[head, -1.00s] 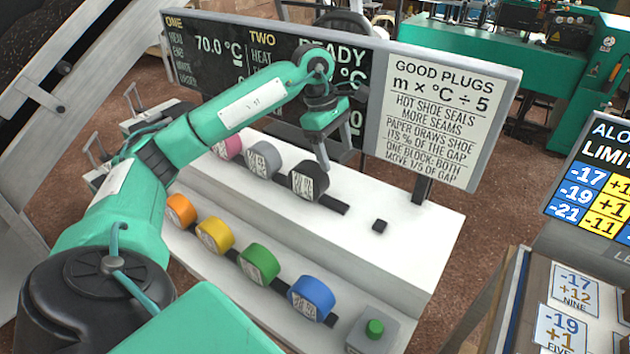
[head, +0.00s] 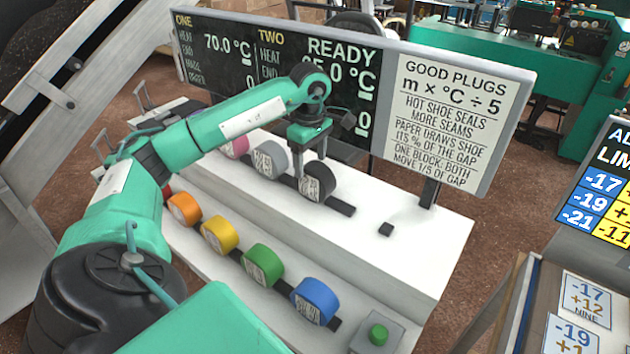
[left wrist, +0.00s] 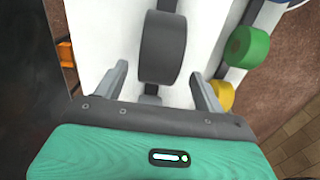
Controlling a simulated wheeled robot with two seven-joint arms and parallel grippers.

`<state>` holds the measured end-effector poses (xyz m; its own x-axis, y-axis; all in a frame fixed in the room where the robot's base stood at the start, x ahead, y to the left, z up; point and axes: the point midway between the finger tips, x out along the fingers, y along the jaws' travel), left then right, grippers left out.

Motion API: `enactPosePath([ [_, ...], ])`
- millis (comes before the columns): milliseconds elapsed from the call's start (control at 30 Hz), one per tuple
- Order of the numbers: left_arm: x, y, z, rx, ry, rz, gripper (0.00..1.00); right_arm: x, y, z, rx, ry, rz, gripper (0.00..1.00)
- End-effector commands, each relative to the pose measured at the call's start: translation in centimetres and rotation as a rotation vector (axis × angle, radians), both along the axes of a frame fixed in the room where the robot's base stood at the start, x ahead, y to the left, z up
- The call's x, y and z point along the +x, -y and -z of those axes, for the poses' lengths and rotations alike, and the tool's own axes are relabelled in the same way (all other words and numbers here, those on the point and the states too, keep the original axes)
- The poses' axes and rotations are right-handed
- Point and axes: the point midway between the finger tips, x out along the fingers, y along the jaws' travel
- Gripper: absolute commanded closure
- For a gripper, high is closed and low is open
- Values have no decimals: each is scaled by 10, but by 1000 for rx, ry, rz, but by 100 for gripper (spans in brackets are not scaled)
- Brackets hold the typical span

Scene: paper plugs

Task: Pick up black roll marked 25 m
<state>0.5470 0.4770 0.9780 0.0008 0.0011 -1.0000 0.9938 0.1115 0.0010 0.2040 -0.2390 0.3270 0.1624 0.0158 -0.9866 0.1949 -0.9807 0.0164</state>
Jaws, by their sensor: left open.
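The black roll (head: 317,182) stands on edge on the upper white step, at the right end of its row. Its label faces the front, but I cannot read it clearly. My left gripper (head: 312,160) is right over this roll, pointing down. In the left wrist view, the black roll (left wrist: 163,47) lies ahead, between the two spread fingers of my left gripper (left wrist: 160,88). The fingers are open and do not clearly touch it. My right gripper is not in view.
A grey roll (head: 269,160) stands close left of the black one, with a pink roll (head: 236,147) beyond. Orange, yellow, green (head: 262,265) and blue rolls (head: 315,300) line the lower step. The display board (head: 275,75) rises close behind. A green button (head: 378,334) sits at front right.

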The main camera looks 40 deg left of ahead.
Motion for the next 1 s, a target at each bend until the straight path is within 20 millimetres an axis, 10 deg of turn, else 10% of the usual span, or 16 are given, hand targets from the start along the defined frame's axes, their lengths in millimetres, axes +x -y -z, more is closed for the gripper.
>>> enactPosePath([
  [633,3,11,50,-1,0,1,29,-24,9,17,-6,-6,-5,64],
  [900,3,11,50,-1,-1,1,80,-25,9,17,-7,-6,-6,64],
  [1000,4,11,50,-1,0,1,80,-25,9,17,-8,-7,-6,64],
])
